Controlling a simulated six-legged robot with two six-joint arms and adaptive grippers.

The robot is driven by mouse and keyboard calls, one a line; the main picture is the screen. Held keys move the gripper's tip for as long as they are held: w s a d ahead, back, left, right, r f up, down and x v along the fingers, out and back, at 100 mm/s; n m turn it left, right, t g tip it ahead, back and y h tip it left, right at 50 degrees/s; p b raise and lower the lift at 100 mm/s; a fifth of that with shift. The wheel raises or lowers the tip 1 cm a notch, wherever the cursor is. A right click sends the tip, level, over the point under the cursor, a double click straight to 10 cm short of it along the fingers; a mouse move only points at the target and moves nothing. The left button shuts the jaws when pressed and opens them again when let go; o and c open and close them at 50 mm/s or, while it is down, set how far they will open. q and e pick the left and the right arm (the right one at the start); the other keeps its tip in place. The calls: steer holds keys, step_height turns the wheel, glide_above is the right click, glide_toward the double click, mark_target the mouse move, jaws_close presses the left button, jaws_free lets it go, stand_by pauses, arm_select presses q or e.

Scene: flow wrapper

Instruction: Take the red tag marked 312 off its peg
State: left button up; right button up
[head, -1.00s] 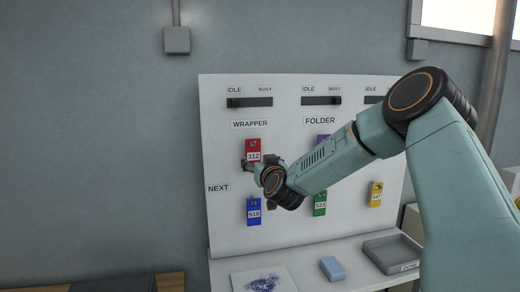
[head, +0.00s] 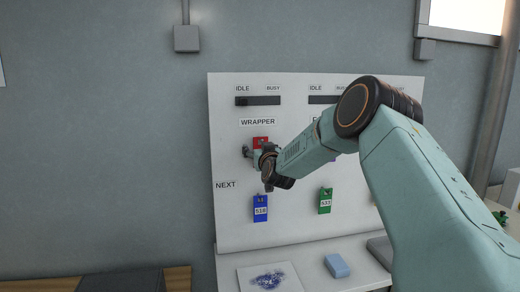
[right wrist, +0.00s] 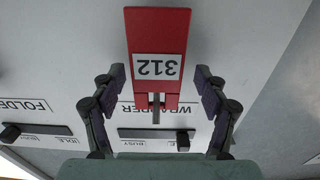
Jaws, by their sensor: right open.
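The red tag marked 312 (right wrist: 158,45) hangs on its peg (right wrist: 155,108) under the WRAPPER label; it looks upside down in the right wrist view. In the head view the red tag (head: 260,141) shows only its top, the rest being hidden by my right gripper. My right gripper (right wrist: 160,80) is open, with one finger on each side of the tag and a gap on both sides. In the head view my right gripper (head: 256,153) is right at the tag. My left gripper is not in view.
A blue tag 518 (head: 260,207) hangs below in the NEXT row, with a green tag (head: 325,200) to its right. Slider slots (head: 258,101) sit above on the white board (head: 235,225). A blue block (head: 337,265) lies on the ledge below.

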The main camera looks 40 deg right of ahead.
steer(key=shift+w+d+f, duration=0.15)
steer(key=shift+w+f, duration=0.05)
steer(key=shift+d+f, duration=0.1)
steer(key=shift+d, duration=0.15)
steer(key=shift+c, duration=1.1)
steer(key=shift+s+a, duration=0.1)
steer(key=shift+s, duration=0.1)
steer(key=c, duration=0.3)
steer(key=shift+a+r, duration=0.25)
steer(key=shift+r, duration=0.05)
steer(key=c, duration=0.3)
steer(key=shift+w+d+f, duration=0.1)
steer(key=shift+w+f, duration=0.05)
steer(key=c, duration=0.3)
steer(key=shift+d+f, duration=0.1)
steer(key=shift+d, duration=0.05)
steer(key=shift+c, duration=0.6)
steer(key=shift+r, duration=0.25)
steer(key=shift+r+p, duration=0.25)
steer(key=shift+p, duration=0.15)
